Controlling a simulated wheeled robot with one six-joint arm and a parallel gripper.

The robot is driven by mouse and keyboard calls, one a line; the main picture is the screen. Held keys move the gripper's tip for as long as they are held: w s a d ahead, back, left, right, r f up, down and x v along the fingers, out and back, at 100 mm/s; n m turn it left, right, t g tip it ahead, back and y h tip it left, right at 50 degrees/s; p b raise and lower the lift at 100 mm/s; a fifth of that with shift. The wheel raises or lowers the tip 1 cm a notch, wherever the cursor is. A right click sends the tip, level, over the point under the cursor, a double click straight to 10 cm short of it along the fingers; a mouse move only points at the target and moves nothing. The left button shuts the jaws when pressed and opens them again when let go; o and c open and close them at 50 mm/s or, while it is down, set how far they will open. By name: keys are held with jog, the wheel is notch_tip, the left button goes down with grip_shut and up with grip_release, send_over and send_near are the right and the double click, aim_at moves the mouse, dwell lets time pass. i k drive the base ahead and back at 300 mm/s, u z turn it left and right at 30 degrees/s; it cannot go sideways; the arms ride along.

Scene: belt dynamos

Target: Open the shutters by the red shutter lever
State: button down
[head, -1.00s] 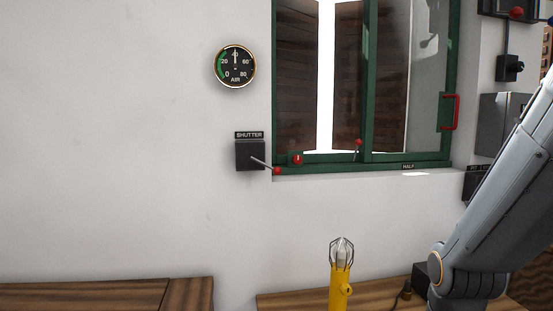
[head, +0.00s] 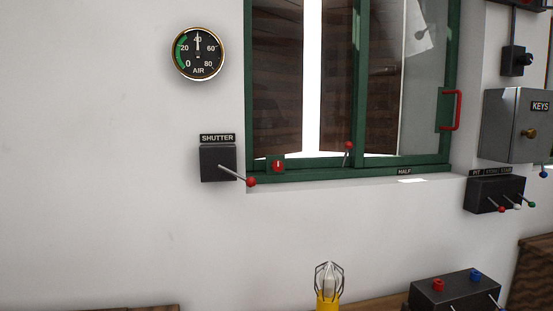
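The red shutter lever (head: 250,181) sticks out of a dark box (head: 217,163) under a SHUTTER label (head: 217,138) on the white wall. Its rod slants down to the right and ends in a red ball. The brown slatted shutters (head: 280,80) show through the green-framed window (head: 357,90), with a bright vertical gap between them. My gripper is not in view.
An AIR gauge (head: 198,53) hangs above the lever box. A red knob (head: 278,166) and another red-tipped lever (head: 348,147) are on the window frame. A caged yellow lamp (head: 328,288) and a dark control box (head: 455,290) stand below. A grey KEYS cabinet (head: 515,125) is at right.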

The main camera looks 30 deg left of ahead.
aim_at(251, 181)
jog(key=i, duration=0.35)
jog(key=u, duration=0.85)
